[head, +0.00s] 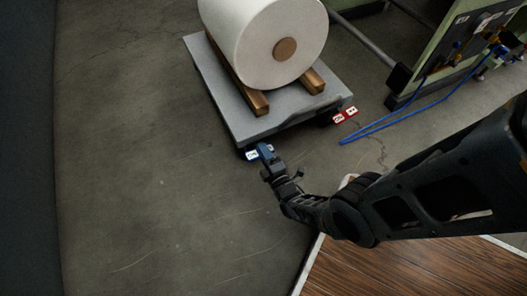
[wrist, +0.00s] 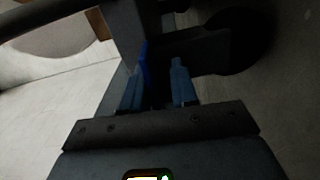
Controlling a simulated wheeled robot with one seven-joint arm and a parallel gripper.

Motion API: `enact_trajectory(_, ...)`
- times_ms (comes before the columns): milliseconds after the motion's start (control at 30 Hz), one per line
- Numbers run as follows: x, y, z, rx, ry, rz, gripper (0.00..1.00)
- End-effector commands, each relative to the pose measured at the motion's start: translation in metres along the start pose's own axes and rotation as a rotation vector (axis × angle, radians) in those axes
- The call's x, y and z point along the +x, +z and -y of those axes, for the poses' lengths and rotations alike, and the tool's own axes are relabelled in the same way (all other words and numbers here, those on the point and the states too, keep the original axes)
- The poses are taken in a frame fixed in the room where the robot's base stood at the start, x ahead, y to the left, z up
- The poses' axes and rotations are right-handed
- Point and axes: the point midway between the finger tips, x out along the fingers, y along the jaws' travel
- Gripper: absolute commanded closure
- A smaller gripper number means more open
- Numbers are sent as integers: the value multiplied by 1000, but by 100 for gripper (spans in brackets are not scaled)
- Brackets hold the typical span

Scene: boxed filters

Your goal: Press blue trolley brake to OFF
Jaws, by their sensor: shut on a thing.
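The grey trolley (head: 225,95) stands on the concrete floor. Its blue brake (head: 253,154), a small pedal with white-marked labels, is low at the trolley's near corner. My gripper (head: 266,158) reaches down to it and partly covers it. In the wrist view the blue brake (wrist: 146,66) is a thin upright blue plate between the fingertips of my gripper (wrist: 158,88), against the left finger. My gripper is shut on it. The label marks are too small to read, so the brake's setting cannot be told.
A big white roll (head: 250,40) rests on wooden bearers (head: 252,102) on the trolley. A red brake (head: 345,115) is at its right corner. A blue hose (head: 385,125) lies near a green machine (head: 450,45). A wood-patterned surface (head: 390,272) is in front. Floor at left is clear.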

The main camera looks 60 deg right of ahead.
Motion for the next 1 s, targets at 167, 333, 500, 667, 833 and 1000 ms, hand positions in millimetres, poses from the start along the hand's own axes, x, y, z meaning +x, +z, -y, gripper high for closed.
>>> enact_trajectory(167,0,0,2,100,-3,-1,100)
enact_trajectory(333,-1,0,3,164,-3,0,100)
enact_trajectory(500,-1,0,3,195,-3,0,100)
enact_trajectory(667,-1,0,4,201,-3,0,100)
enact_trajectory(833,-1,0,4,201,-3,0,100)
enact_trajectory(1000,-1,0,4,200,-3,0,61)
